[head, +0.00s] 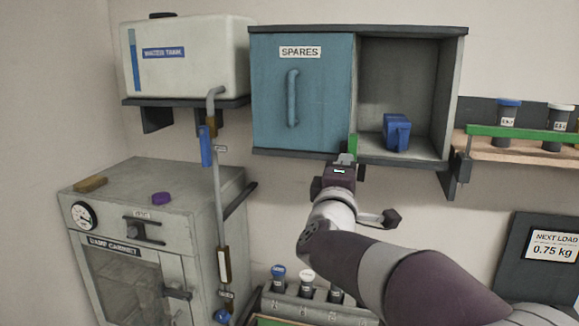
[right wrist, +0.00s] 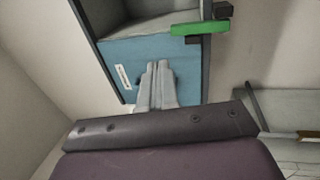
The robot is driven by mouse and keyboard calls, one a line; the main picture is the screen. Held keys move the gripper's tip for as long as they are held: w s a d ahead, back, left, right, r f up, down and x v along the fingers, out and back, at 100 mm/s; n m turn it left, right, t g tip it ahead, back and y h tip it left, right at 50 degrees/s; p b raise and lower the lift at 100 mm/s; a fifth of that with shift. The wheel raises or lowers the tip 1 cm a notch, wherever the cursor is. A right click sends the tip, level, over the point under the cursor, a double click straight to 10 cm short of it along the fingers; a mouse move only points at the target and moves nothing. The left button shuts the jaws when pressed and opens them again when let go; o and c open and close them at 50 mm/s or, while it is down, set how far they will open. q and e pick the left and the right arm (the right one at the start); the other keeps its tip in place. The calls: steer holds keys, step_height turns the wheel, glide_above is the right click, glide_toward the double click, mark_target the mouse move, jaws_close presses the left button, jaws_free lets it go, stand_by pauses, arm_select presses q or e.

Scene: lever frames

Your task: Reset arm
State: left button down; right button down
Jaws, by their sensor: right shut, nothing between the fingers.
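My right arm reaches up from the lower right in the head view. My right gripper (head: 345,159) is at the lower edge of the spares cabinet, near the right edge of its blue door (head: 275,95). In the right wrist view its fingers (right wrist: 156,72) are shut together and empty, over the blue door in that picture. I cannot tell whether they touch it. The blue door covers the left half of the cabinet, and the right half is open. A blue container (head: 397,132) stands in the open half. My left gripper is not in view.
A water tank (head: 190,75) sits on a shelf at left, with a pipe (head: 219,190) running down. Below is a grey cabinet (head: 160,190) with a gauge. Capped jars (head: 507,112) stand on a right shelf behind a green bar (head: 530,133). Capped vials (head: 305,280) stand in a rack below.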

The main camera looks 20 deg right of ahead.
steer(key=s+a+f+m+g+y+b, duration=0.1)
steer(key=a+f+m+g+y, duration=0.3)
steer(key=f, duration=0.6)
steer(key=s+a+f+m+g+y+b, duration=0.1)
steer(key=a+f+m+y, duration=0.1)
steer(key=a+f+y, duration=0.65)
steer(key=s+d+f+m+g+h+b, duration=0.1)
steer(key=s+f+g, duration=0.4)
steer(key=s+f, duration=0.6)
steer(key=s+d+f+m+g+h+b, duration=0.1)
steer(key=s+f+m+g+b, duration=0.3)
steer(key=s+f, duration=0.7)
step_height(320, 180, down, 7)
steer(key=shift+s+d+r+m+g+b, duration=0.1)
steer(key=shift+s+d+m+g+b, duration=0.15)
steer(key=shift+d+g+b, duration=0.65)
steer(key=shift+a+g+p, duration=0.25)
steer(key=shift+g+p, duration=0.05)
steer(key=shift+p, duration=0.05)
